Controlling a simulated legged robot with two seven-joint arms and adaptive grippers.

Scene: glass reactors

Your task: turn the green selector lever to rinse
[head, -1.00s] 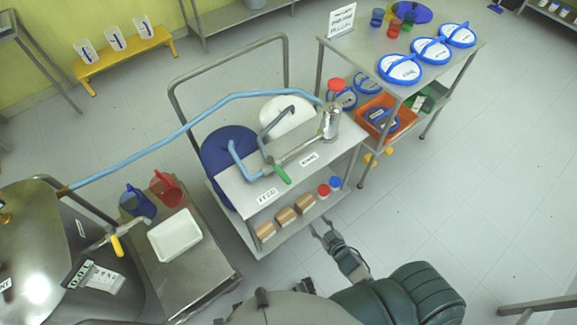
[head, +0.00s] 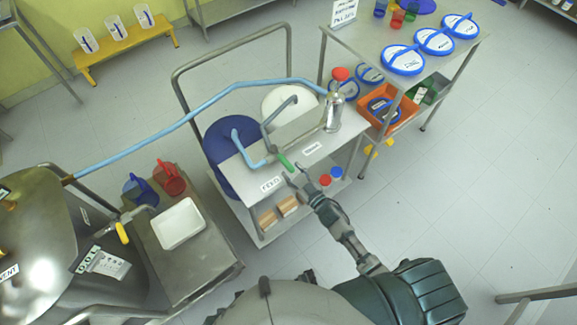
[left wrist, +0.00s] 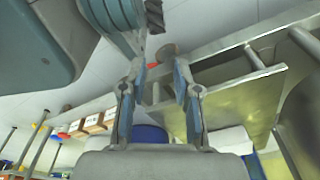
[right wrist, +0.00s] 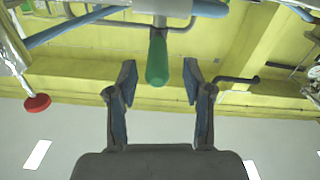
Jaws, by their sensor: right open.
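The green selector lever (head: 286,162) sits on the pipework at the front edge of the trolley's upper shelf. It points toward the front, between a left label (head: 271,184) and a right label (head: 312,147); their words are too small to read surely. My right gripper (head: 297,176) is open just in front of the lever. In the right wrist view the green lever (right wrist: 157,60) hangs between the two open fingertips (right wrist: 158,80), with gaps on both sides and no visible contact. My left gripper (left wrist: 158,75) is open and empty, low and away from the lever.
Boxes (head: 287,205) and red and blue caps (head: 325,180) lie on the lower shelf.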

